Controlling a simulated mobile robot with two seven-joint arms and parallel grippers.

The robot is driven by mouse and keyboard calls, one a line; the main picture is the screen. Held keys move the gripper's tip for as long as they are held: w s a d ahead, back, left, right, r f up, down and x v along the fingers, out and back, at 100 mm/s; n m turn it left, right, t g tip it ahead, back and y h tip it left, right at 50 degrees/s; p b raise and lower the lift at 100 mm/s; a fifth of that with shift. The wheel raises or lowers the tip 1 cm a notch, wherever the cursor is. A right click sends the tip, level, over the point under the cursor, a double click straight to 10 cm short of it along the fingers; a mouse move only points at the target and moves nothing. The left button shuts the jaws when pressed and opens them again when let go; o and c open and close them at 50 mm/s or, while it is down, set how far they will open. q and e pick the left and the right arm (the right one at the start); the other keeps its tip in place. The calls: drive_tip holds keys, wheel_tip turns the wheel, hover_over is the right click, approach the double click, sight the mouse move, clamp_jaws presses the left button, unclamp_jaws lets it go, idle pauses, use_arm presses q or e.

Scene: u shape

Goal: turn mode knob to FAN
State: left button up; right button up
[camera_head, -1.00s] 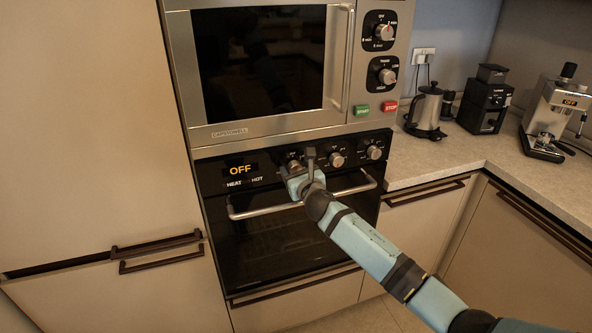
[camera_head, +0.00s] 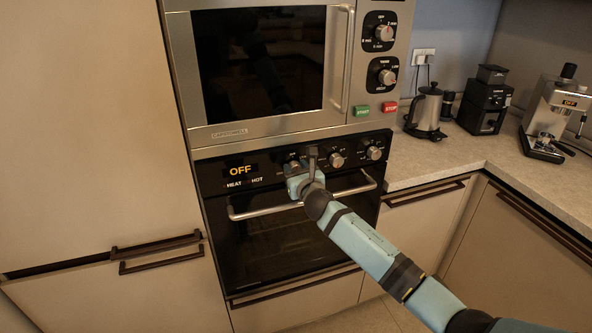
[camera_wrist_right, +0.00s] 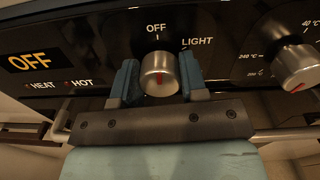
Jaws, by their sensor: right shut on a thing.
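The oven's leftmost knob (camera_wrist_right: 159,74) is a round metal knob with OFF above it and LIGHT at its upper right. My right gripper (camera_wrist_right: 159,82) is shut on this knob, one finger on each side. In the head view the right gripper (camera_head: 302,163) is at the oven panel and hides most of the knob. Any FAN label is hidden or out of view. The oven display (camera_head: 240,170) reads OFF. My left gripper is not in view.
Two more oven knobs (camera_head: 336,159) sit to the right of my gripper; the nearer one also shows in the wrist view (camera_wrist_right: 296,67). The oven handle (camera_head: 265,210) runs just below. A microwave (camera_head: 265,65) is above. A kettle (camera_head: 427,110) stands on the right counter.

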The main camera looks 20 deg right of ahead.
drive_tip(key=m, duration=0.9)
drive_tip(key=shift+f+m, duration=0.1)
drive_tip(key=shift+m, duration=0.2)
drive_tip(key=m, duration=0.4)
drive_tip(key=shift+m+b, duration=0.3)
drive_tip(key=shift+b, duration=0.05)
drive_tip(key=m, duration=0.4)
drive_tip(key=shift+m, duration=0.4)
drive_tip(key=m, duration=0.5)
drive_tip(key=shift+f+h, duration=0.1)
drive_tip(key=shift+h, duration=0.2)
drive_tip(key=m+p, duration=0.1)
drive_tip(key=m, duration=0.5)
drive_tip(key=shift+m+p, duration=0.4)
drive_tip(key=shift+m, duration=0.9)
drive_tip(key=shift+m+p, duration=0.7)
drive_tip(key=shift+m, duration=0.7)
